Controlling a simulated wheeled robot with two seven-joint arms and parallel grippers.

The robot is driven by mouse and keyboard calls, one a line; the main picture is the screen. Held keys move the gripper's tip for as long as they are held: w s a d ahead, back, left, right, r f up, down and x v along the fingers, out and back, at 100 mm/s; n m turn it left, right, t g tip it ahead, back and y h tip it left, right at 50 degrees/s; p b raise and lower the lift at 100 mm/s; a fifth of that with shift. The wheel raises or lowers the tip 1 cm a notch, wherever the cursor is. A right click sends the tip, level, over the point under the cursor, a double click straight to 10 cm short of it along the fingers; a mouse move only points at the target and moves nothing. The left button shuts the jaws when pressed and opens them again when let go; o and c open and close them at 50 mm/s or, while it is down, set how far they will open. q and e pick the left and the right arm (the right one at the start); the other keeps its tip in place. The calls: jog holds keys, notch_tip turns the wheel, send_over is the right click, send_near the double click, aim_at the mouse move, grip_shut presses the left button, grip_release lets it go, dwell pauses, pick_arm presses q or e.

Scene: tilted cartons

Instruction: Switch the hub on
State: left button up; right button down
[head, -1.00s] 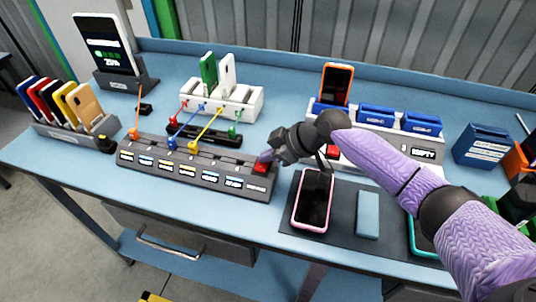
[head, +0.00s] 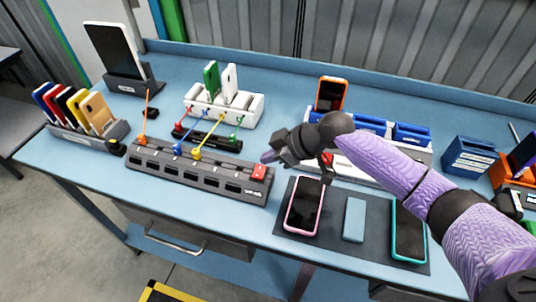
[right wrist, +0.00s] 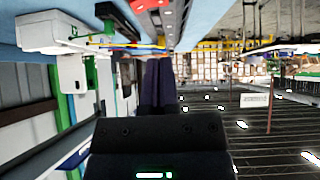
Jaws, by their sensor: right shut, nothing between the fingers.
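The hub (head: 200,177) is a long dark grey strip on the blue table, with a row of small windows along its front that are all dark. Its red switch (head: 259,172) is at the right end and bears a small white mark. My right gripper (head: 268,158) is shut and empty, with its purple tip just above and behind the switch in the head view; the tip seems clear of it. Coloured plugs, including a yellow one (head: 197,154), stand along the hub's back edge with cables. My left gripper is not in view.
A dark-screened tablet (head: 112,50) stands at the back left. A pink-framed phone (head: 304,206), a blue block (head: 354,219) and a teal-framed phone (head: 408,231) lie on a dark mat right of the hub. A white rack (head: 250,110) stands behind the hub. Several phones stand at far left.

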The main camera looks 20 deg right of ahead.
jog(key=v, duration=0.7)
jog(key=t+b, duration=0.1)
jog(key=b, duration=0.5)
send_over(256, 167)
jog(key=s+d, duration=0.2)
jog(key=s, duration=0.1)
jog(key=shift+n+h, duration=0.3)
jog(key=shift+n, duration=0.1)
notch_tip(256, 167, down, 6)
jog(key=shift+w+a+r, duration=0.1)
jog(key=f, duration=0.1)
jog(key=w+f+b, duration=0.1)
jog(key=f, duration=0.1)
jog(key=shift+f, duration=0.65)
